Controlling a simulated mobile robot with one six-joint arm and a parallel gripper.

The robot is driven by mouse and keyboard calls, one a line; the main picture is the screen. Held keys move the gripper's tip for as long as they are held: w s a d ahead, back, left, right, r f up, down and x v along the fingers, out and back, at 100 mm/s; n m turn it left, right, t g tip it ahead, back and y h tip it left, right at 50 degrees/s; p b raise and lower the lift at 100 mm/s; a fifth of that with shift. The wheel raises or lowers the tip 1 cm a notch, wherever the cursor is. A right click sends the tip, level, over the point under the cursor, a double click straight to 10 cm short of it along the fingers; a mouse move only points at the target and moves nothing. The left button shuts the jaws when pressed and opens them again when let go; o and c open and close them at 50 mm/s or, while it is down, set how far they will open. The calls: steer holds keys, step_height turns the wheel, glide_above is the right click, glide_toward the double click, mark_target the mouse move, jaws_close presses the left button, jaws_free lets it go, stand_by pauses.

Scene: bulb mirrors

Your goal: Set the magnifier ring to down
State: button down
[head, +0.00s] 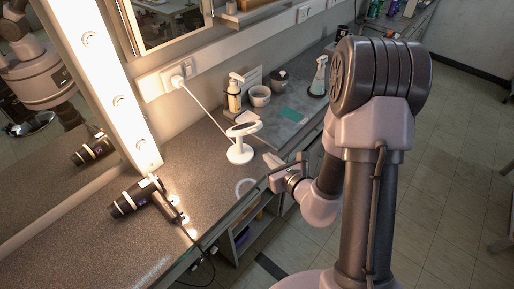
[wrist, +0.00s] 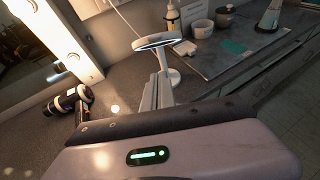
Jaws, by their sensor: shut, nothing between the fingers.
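The white magnifier ring (head: 244,129) sits on a short stem above a round white base (head: 240,154) on the counter. The ring looks close to level, slightly tilted, with a dark inner area. In the wrist view the ring (wrist: 157,43) appears as a flattened oval just beyond my fingers, with its stem and base (wrist: 171,77) to the right. My gripper (head: 271,162) is shut and empty, right of the stand at the counter's front edge. Its fingers (wrist: 156,88) point toward the magnifier; whether they touch it cannot be told.
A black hair dryer (head: 139,196) lies on the counter (head: 130,248) at left. A pump bottle (head: 234,93), a white cup (head: 260,96) and a spray bottle (head: 319,78) stand behind. A white cord (head: 205,112) runs to the wall outlet (head: 177,79). A lit mirror frame is at left.

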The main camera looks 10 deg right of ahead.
mark_target(253, 131)
steer(key=w+a, duration=0.2)
steer(key=w, duration=0.6)
steer(key=shift+w+r, duration=0.35)
steer(key=shift+w, duration=0.05)
steer(key=shift+r, duration=0.1)
steer(key=shift+w+a+r+p, duration=0.2)
steer(key=shift+w+r+p, duration=0.4)
steer(key=shift+r, duration=0.15)
steer(key=shift+s, duration=0.1)
